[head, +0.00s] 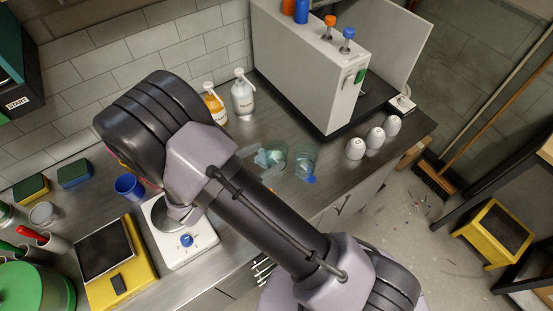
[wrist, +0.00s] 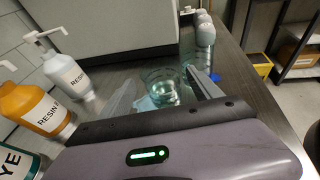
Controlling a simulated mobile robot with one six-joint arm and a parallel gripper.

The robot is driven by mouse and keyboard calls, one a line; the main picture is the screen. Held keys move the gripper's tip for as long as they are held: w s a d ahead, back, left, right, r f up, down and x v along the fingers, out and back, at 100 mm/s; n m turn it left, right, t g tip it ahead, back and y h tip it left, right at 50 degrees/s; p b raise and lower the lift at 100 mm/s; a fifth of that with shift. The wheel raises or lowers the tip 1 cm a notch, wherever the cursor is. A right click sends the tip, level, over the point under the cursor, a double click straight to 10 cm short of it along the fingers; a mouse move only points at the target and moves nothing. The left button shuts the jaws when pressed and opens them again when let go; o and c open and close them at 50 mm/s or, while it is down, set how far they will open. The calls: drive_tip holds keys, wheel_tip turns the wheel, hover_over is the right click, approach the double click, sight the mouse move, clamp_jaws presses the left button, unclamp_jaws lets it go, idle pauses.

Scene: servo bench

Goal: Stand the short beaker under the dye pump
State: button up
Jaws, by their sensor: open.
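Two clear glass beakers stand on the steel bench in the head view. The left one (head: 276,153), which looks lower and wider, is at my fingertips; the right one (head: 306,161) stands just past it. In the wrist view a beaker (wrist: 166,88) shows between and beyond the fingers. My gripper (head: 262,162) is open, its two grey fingers (wrist: 160,82) apart, with no grasp on the glass visible.
An orange resin pump bottle (head: 214,106) and a white one (head: 242,97) stand by the tiled wall. A big grey machine (head: 305,70) is behind the beakers. A white hotplate (head: 185,245) sits below my arm.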

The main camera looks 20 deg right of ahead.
drive_tip(key=x, duration=0.3)
drive_tip(key=shift+a, duration=0.1)
drive_tip(key=c, duration=1.4)
wheel_tip(320, 180, up, 10)
drive_tip(key=p, duration=0.3)
idle(2.2)
